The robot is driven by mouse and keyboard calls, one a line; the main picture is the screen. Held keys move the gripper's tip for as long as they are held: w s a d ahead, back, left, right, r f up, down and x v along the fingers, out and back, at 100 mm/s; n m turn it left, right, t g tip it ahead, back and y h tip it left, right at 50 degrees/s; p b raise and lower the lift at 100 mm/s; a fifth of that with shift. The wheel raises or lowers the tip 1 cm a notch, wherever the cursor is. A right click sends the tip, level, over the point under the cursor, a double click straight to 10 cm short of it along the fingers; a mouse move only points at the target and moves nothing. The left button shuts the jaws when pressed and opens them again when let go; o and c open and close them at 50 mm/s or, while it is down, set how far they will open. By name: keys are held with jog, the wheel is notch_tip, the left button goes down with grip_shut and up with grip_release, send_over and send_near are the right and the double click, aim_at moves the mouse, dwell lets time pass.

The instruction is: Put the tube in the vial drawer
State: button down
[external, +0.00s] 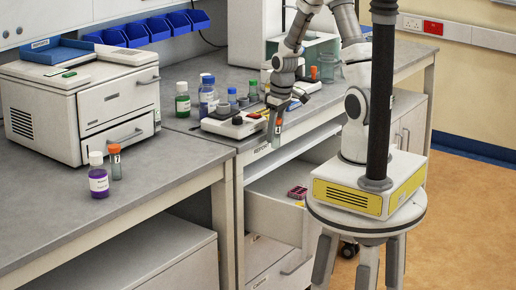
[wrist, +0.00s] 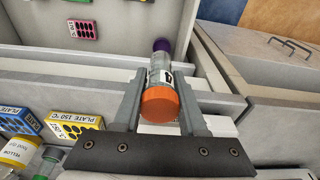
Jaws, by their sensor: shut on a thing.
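My gripper (wrist: 160,88) is shut on a clear tube (wrist: 159,66) with an orange cap (wrist: 159,104) and a purple far end. The open drawer (external: 272,213) sticks out under the bench. The drawer's label cannot be read.
A purple bottle (external: 98,178) and another orange-capped tube (external: 115,163) stand on the left bench by a white machine (external: 85,100). A green bottle (external: 182,100) and a blue bottle (external: 207,95) stand farther back. Yellow and blue plate blocks (wrist: 75,127) lie near my gripper.

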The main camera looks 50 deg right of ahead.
jog(key=s+d+f+b, duration=0.3)
jog(key=f+b, duration=0.4)
jog(key=f, duration=0.1)
jog(key=s+d+f+b, duration=0.4)
jog(key=f+b, duration=0.3)
jog(key=f, duration=0.1)
jog(key=w+a+f+b, duration=0.2)
jog(key=w+a+f, duration=0.1)
jog(key=w+a, duration=0.1)
jog(key=w+a+f+b, duration=0.2)
jog(key=w+a+f, duration=0.2)
jog(key=shift+w+a+f+b, duration=0.15)
jog(key=shift+b, duration=0.2)
jog(key=shift+f+b, duration=0.9)
jog(key=shift+f, duration=1.1)
jog(key=shift+f, duration=0.1)
jog(key=shift+f, duration=0.15)
jog(key=shift+c, duration=2.3)
grip_release()
jog(key=shift+r, duration=0.2)
